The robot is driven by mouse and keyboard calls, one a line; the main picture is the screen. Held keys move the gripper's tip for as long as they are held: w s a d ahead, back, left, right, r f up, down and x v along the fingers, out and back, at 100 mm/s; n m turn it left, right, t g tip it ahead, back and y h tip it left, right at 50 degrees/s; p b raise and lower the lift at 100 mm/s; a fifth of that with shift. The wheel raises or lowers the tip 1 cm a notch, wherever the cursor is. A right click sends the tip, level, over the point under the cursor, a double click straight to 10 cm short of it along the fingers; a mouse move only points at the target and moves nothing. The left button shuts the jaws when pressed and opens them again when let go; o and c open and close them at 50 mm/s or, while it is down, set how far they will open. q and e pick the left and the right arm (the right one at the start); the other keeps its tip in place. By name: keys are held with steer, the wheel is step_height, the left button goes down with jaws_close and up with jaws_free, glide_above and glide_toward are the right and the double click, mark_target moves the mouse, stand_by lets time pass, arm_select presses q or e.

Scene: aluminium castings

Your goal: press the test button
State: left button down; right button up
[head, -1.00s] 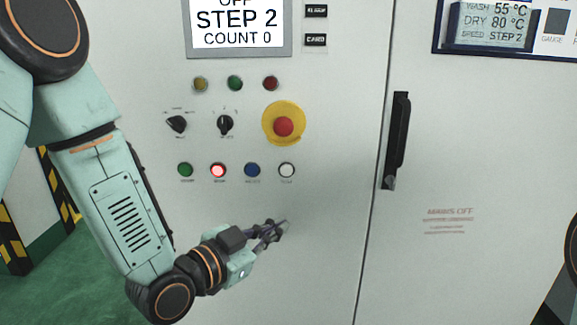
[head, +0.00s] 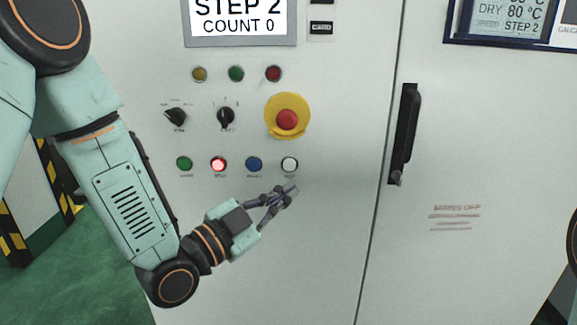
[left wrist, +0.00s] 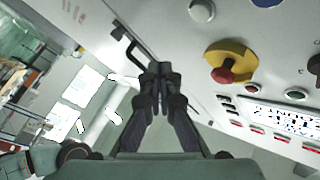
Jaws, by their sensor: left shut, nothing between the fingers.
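The control panel has a row of round buttons: green (head: 184,163), lit red (head: 218,164), blue (head: 254,164) and white (head: 289,164). The white one at the right end appears to be the test button, though its small label is blurred. It also shows at the top of the left wrist view (left wrist: 201,10). My left gripper (head: 290,190) is shut and empty, its fingertips just below the white button in the head view. A gap to the button shows in the left wrist view, where the fingertips (left wrist: 160,70) point past it. My right gripper is not in view.
A red emergency stop on a yellow base (head: 287,118) sits above the white button. A black door handle (head: 405,135) stands out on the right. The panel below the buttons is bare.

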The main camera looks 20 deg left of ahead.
mark_target(290, 165)
arm_select(q)
steer(key=w, duration=0.2)
steer(key=w+a, duration=0.1)
steer(key=w, duration=0.3)
steer(key=shift+w+a+r, duration=0.2)
steer(key=shift+w+a, duration=0.1)
steer(key=shift+a, duration=0.1)
steer(key=shift+w+f, duration=0.15)
steer(key=shift+w, duration=0.05)
steer(key=shift+s, duration=0.2)
steer(key=shift+w, duration=0.2)
steer(key=shift+s, duration=0.15)
stand_by(0.3)
